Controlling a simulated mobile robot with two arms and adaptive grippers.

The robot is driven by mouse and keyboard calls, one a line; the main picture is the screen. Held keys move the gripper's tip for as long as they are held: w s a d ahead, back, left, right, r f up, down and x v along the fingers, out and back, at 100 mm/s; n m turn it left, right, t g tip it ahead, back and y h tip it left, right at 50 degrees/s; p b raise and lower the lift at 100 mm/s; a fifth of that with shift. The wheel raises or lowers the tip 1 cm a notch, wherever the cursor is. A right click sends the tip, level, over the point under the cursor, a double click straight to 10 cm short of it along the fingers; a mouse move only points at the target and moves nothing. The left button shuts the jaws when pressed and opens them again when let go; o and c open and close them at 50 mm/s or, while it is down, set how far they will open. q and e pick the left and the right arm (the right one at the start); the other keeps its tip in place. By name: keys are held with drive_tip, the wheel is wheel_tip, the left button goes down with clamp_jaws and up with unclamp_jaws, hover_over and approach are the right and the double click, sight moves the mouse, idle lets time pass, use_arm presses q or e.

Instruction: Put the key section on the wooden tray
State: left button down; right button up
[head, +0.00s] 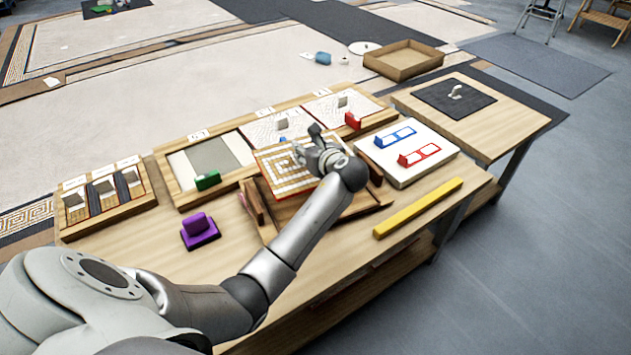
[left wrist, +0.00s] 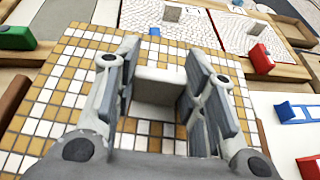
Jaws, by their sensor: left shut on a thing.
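The key section (head: 272,170) is a square mosaic panel with a white and ochre key pattern; it also fills much of the left wrist view (left wrist: 62,95). My left gripper (head: 312,152) is over it, shut on the pale block handle (left wrist: 158,88) on its top. The wooden tray (head: 252,208), brown with raised side walls, lies under the panel and my forearm. The panel covers its far part; I cannot tell whether the panel touches it. My right gripper is not in view.
Mosaic racks with pale handles (head: 105,190) stand at the left. A green block (head: 207,180), a purple block (head: 199,228) and a red block (head: 352,120) are around the tray. A white board (head: 415,165) and a yellow bar (head: 418,207) are to the right.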

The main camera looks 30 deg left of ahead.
use_arm(q)
drive_tip(key=shift+s+d+f+b, duration=0.15)
drive_tip(key=shift+s+d+f, duration=0.05)
drive_tip(key=shift+d+f, duration=0.3)
drive_tip(key=shift+s+d+f+b, duration=0.15)
drive_tip(key=shift+d+f, duration=0.2)
drive_tip(key=shift+f, duration=0.25)
drive_tip(key=shift+d+f, duration=0.15)
drive_tip(key=f, duration=0.1)
drive_tip(key=d+f+b, duration=0.1)
drive_tip(key=f+b, duration=0.1)
drive_tip(key=f, duration=0.1)
drive_tip(key=shift+s+d, duration=0.2)
drive_tip(key=shift+s, duration=0.15)
drive_tip(key=shift+f, duration=0.4)
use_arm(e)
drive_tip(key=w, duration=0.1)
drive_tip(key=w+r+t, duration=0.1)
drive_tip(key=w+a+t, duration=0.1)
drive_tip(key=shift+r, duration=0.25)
use_arm(q)
drive_tip(key=c, duration=0.9)
unclamp_jaws()
drive_tip(key=shift+f+b, duration=0.15)
drive_tip(key=shift+b, duration=0.15)
